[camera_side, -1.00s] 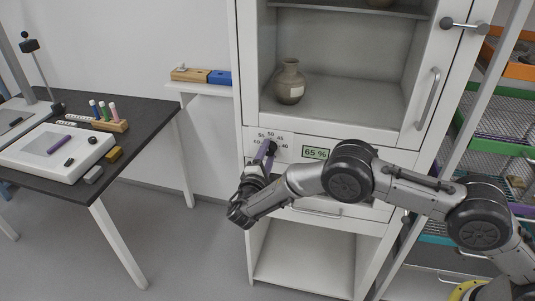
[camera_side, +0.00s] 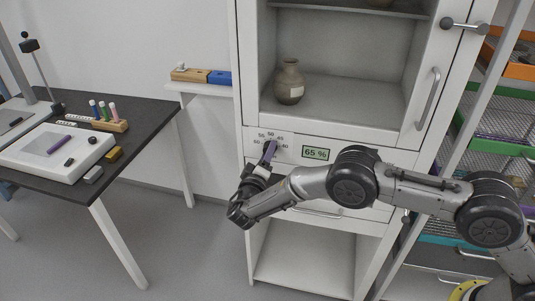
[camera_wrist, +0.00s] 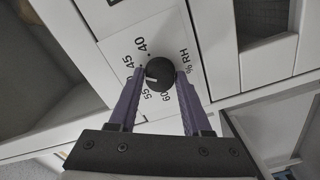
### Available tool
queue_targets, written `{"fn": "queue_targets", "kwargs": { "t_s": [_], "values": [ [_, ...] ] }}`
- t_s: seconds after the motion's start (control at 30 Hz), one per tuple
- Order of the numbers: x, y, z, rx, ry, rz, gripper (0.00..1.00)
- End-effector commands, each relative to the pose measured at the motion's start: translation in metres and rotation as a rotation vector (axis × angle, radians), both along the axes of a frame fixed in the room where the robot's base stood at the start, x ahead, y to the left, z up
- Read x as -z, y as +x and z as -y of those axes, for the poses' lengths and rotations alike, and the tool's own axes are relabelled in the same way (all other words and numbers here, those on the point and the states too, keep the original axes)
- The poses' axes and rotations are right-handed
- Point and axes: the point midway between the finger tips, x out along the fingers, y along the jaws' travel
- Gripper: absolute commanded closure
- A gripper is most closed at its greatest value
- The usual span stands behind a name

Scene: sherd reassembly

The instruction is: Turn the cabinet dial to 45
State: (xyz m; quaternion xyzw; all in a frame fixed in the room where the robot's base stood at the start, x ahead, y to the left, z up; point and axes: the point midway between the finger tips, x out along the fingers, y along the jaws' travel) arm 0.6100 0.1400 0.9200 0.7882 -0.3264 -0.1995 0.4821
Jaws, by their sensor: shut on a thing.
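The cabinet dial (camera_wrist: 160,74) is a round black knob with a white pointer mark, on a white plate printed with numbers from 40 to 60 and "% RH". The mark points left and slightly down in the wrist view, towards the 50–55 side; the 50 is hidden there. My gripper (camera_wrist: 161,76) is shut on the dial, one purple finger on each side. In the side view, my gripper (camera_side: 268,153) reaches the cabinet front and hides most of the dial. The display (camera_side: 316,154) beside it reads 65 %.
The white cabinet (camera_side: 251,60) holds a clay vase (camera_side: 289,82) behind its glass door. A drawer handle (camera_side: 316,212) lies below my forearm. A rack with coloured shelves (camera_side: 500,110) stands at right.

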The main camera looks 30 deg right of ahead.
Motion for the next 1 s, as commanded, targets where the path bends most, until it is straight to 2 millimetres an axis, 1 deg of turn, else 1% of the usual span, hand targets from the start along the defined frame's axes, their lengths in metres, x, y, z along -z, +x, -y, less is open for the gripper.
{"fn": "queue_targets", "kwargs": {
  "t_s": [0.2, 0.63, 0.67, 0.7, 0.77, 0.8, 0.83, 1.0],
  "values": [
    [-0.0004, 0.0003, 0.0012, 0.002, 0.033, 0.033, 1.0],
    [-0.0002, 0.0003, 0.0013, 0.002, 0.037, 0.037, 1.0],
    [-0.0003, 0.0003, 0.0013, 0.002, 0.037, 0.037, 0.48],
    [-0.0002, 0.0002, 0.0012, 0.002, 0.037, 0.037, 0.41],
    [-0.0003, 0.0002, 0.001, 0.002, 0.037, 0.037, 0.3],
    [-0.0002, 0.0002, 0.0009, 0.002, 0.037, 0.037, 0.22],
    [-0.0002, 0.0002, 0.0008, 0.001, 0.036, 0.036, 0.21],
    [-0.0001, 0.0001, 0.0005, 0.001, 0.036, 0.036, 0.21]
  ]
}}
